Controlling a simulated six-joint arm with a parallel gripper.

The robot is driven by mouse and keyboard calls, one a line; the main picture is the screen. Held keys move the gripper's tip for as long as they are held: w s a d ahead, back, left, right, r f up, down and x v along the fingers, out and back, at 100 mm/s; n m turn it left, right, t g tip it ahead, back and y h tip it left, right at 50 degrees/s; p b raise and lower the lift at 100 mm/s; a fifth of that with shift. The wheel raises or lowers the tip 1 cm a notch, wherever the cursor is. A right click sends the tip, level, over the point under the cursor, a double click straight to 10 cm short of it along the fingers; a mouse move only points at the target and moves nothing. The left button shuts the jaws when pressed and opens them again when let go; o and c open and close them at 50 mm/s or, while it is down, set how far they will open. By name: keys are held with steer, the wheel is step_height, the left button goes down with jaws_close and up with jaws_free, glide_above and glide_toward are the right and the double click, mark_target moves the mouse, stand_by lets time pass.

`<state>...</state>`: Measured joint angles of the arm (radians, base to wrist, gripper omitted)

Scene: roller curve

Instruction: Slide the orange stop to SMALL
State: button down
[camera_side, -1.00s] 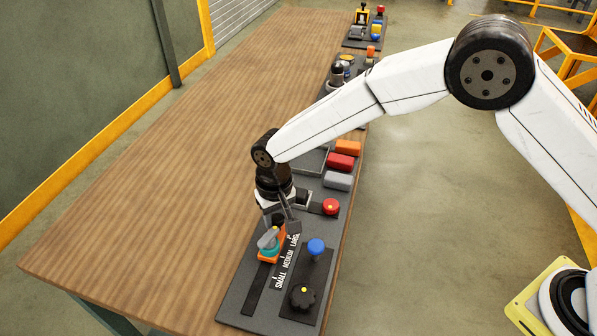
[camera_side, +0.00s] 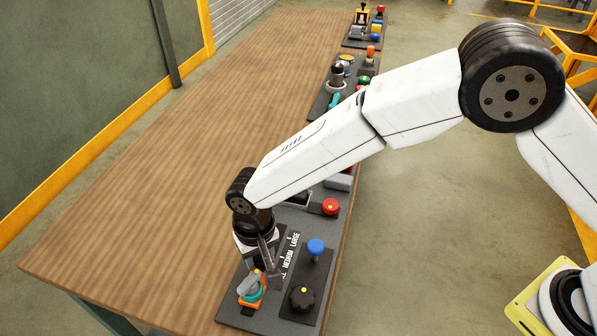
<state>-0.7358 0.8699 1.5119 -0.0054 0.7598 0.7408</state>
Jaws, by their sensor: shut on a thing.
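The orange stop (camera_side: 248,307), with a teal disc and a grey lever on top, sits on the dark slide track near its front end. It is a little past the SMALL mark, as far as the picture shows.
On the same dark panel (camera_side: 236,313), a blue knob (camera_side: 316,247) and a black knob (camera_side: 302,298) stand to the right of the labels. A red button (camera_side: 330,206) and a grey block (camera_side: 338,183) lie behind. The wooden table (camera_side: 150,215) to the left is clear.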

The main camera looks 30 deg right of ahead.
mark_target(259, 260)
steer(key=shift+s+a+r, duration=0.1)
steer(key=shift+s+a, duration=0.1)
steer(key=shift+a, duration=0.1)
steer(key=shift+c, duration=1.5)
jaws_free()
steer(key=shift+d, duration=0.1)
steer(key=shift+r, duration=0.1)
steer(key=shift+r, duration=3.8)
